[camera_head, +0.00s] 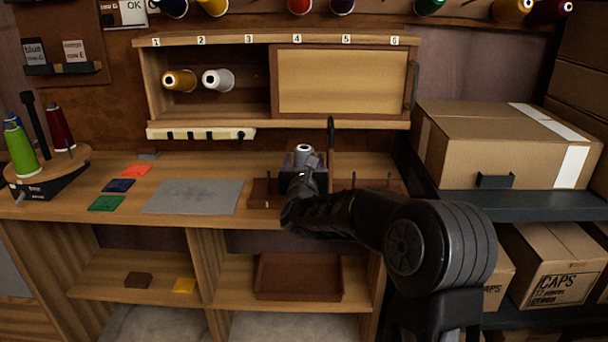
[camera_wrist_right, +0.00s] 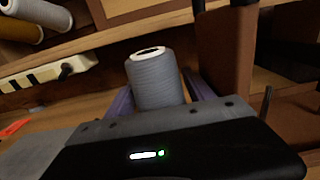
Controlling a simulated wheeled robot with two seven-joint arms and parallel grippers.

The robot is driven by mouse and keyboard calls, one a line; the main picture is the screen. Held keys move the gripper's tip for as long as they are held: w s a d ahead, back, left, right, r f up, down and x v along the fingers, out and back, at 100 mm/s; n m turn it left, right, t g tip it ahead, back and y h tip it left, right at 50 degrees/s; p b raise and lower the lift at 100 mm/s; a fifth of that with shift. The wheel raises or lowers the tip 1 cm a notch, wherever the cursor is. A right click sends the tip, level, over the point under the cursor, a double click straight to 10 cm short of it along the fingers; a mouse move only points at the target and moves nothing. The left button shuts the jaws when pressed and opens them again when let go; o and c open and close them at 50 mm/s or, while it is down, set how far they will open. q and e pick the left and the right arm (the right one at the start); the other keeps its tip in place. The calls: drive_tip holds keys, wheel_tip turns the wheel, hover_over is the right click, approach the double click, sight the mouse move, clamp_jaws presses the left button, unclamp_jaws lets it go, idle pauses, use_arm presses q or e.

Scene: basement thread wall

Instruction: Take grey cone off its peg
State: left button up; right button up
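A grey thread cone (camera_head: 303,150) stands upright over the right part of the workbench, at my right gripper (camera_head: 303,172). In the right wrist view the grey cone (camera_wrist_right: 156,80) stands between the two purplish fingers of my right gripper (camera_wrist_right: 158,92), one on each side. I cannot tell whether both fingers press on it. Its lower end and any peg under it are hidden behind the gripper body. A low brown wooden rack (camera_head: 262,194) with thin pegs lies below and around the gripper. My left gripper is not in view.
A brown upright post (camera_wrist_right: 229,50) stands close right of the cone. A wall cabinet (camera_head: 150,80) behind holds a golden cone (camera_head: 180,80) and a pale grey cone (camera_head: 218,79); its sliding panel (camera_head: 340,82) covers the right side. A grey mat (camera_head: 195,197) lies left. A cardboard box (camera_head: 500,140) stands right.

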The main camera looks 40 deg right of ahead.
clamp_jaws()
idle(0.5)
drive_tip(key=shift+r, duration=0.1)
wheel_tip(320, 180, up, 18)
drive_tip(key=p, duration=0.4)
drive_tip(key=shift+p, duration=0.3)
